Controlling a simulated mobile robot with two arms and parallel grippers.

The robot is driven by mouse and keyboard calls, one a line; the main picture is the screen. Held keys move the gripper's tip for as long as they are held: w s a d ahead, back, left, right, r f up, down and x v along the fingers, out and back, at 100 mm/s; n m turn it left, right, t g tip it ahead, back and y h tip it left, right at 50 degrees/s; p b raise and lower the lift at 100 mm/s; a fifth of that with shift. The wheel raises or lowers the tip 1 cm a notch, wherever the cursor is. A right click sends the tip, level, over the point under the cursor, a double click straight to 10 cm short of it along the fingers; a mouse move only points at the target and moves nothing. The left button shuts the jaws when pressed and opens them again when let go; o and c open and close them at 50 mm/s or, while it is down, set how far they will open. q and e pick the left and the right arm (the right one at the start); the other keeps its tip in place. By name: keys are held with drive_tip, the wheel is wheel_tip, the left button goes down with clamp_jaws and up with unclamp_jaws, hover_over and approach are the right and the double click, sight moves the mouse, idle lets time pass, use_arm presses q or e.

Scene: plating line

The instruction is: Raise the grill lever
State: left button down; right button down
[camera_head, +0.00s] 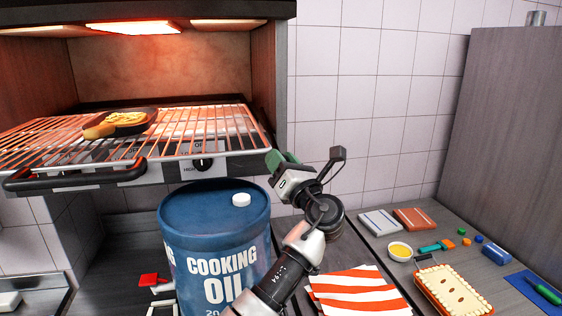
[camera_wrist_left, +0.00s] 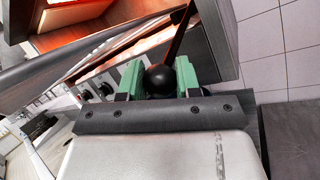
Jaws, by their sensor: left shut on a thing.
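The grill (camera_head: 92,12) is at the upper left in the head view, its element glowing orange above a wire rack (camera_head: 205,125). In the left wrist view, the grill lever is a dark rod (camera_wrist_left: 179,38) ending in a round black knob (camera_wrist_left: 158,80). My left gripper (camera_head: 278,160) is at the grill's right front corner. In the left wrist view, its green fingers (camera_wrist_left: 158,82) are shut on the knob, one on each side. In the head view the knob is hidden or too small to tell. My right gripper is not in view.
Topped toast (camera_head: 118,122) lies on the rack. A blue cooking oil drum (camera_head: 212,225) stands below, left of my left arm. A striped cloth (camera_head: 358,292), a yellow bowl (camera_head: 400,251) and a pie (camera_head: 452,288) are on the counter at right. The tiled wall is behind.

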use_arm(q)
drive_tip(key=r, duration=0.2)
drive_tip(key=r+p, duration=0.1)
drive_tip(key=shift+s+r, duration=0.15)
drive_tip(key=shift+s, duration=0.1)
drive_tip(key=c, duration=1.1)
unclamp_jaws()
drive_tip(key=o, duration=0.3)
drive_tip(key=shift+a, duration=0.15)
drive_tip(key=shift+w, duration=0.1)
drive_tip(key=shift+f, duration=0.25)
